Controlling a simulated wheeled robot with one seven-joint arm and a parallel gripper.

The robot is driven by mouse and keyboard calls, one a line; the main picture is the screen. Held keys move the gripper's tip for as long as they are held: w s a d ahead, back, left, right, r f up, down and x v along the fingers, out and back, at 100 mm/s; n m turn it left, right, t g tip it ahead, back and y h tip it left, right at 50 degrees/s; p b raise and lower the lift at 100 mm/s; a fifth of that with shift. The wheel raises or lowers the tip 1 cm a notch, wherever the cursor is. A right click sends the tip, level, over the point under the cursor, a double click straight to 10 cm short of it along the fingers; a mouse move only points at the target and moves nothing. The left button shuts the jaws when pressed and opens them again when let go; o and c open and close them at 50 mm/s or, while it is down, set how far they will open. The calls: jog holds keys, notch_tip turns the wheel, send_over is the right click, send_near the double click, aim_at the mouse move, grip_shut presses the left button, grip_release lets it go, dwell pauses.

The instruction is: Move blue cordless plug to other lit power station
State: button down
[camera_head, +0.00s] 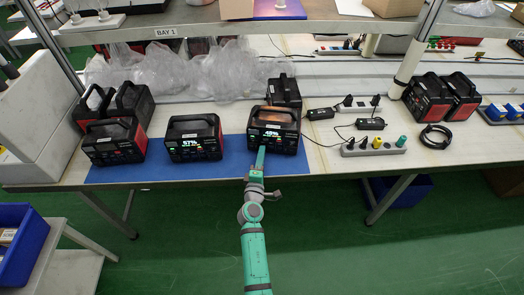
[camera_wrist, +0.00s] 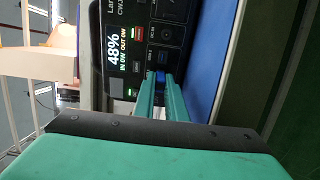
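The blue cordless plug (camera_wrist: 160,77) shows in the wrist view between my fingertips, at the front sockets of the right-hand power station (camera_wrist: 122,45). That station is lit and reads 48%; in the head view it is the right front unit (camera_head: 274,132) on the blue mat. My gripper (camera_head: 261,152) reaches its front face. In the wrist view my gripper (camera_wrist: 161,88) has its fingers close on both sides of the plug, with no clear gap. How deep the plug sits is hidden. The middle power station (camera_head: 194,137) is lit and reads about 57%.
A third front station (camera_head: 114,141) on the left also shows small lit marks. The blue mat (camera_head: 236,169) has free room along its front edge. Power strips (camera_head: 373,149) and cables lie to the right. A shelf (camera_head: 200,22) hangs above; plastic bags (camera_head: 190,70) lie behind.

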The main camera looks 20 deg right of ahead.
jog(key=shift+s+a, duration=0.15)
jog(key=shift+s, duration=0.1)
dwell(0.3)
jog(key=shift+v, duration=1.7)
